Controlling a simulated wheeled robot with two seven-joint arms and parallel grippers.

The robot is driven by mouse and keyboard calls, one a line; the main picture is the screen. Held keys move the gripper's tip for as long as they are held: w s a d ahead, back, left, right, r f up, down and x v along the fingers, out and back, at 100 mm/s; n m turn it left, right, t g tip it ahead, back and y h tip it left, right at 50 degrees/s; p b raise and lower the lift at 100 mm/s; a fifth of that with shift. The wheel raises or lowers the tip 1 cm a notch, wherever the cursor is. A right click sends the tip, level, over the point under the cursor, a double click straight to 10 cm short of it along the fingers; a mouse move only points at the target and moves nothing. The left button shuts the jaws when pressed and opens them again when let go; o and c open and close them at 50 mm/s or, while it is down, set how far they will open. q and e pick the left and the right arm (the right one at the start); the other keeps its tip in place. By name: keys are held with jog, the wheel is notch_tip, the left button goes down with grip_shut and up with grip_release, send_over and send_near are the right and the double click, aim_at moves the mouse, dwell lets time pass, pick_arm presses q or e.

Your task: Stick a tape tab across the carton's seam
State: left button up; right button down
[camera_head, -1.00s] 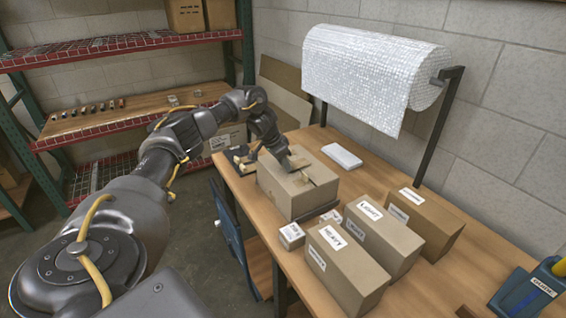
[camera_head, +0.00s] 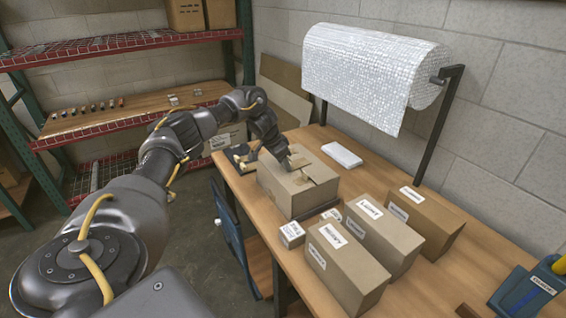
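The cardboard carton (camera_head: 283,196) stands on the wooden workbench, with a seam and flaps on its top. My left gripper (camera_head: 286,166) is at the carton's top, near its back left part. The fingertips are small and partly hidden by the arm, so I cannot tell whether they are open or shut. A brown patch (camera_head: 304,182) lies on the carton's top near the seam; I cannot tell if it is tape. A dark object (camera_head: 238,155) sits on the bench behind and left of the carton. My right gripper is not in view.
A small white box (camera_head: 292,235) and several long labelled boxes (camera_head: 348,265) stand in front and right of the carton. A white pad (camera_head: 342,154) lies behind it. A bubble-wrap roll (camera_head: 365,75) hangs over the bench's back. A blue holder (camera_head: 525,292) is at the lower right.

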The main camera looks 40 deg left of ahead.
pick_arm(q)
jog(key=o, duration=0.5)
jog(key=shift+f, duration=0.15)
jog(key=shift+s+a+r, duration=0.1)
jog(key=shift+s+r, duration=0.05)
jog(key=shift+r, duration=0.4)
jog(key=b+v, duration=0.1)
jog(key=v, duration=0.4)
jog(key=p+v, duration=0.1)
jog(key=v, duration=0.3)
jog(key=shift+s+r, duration=0.15)
jog(key=shift+r, duration=0.15)
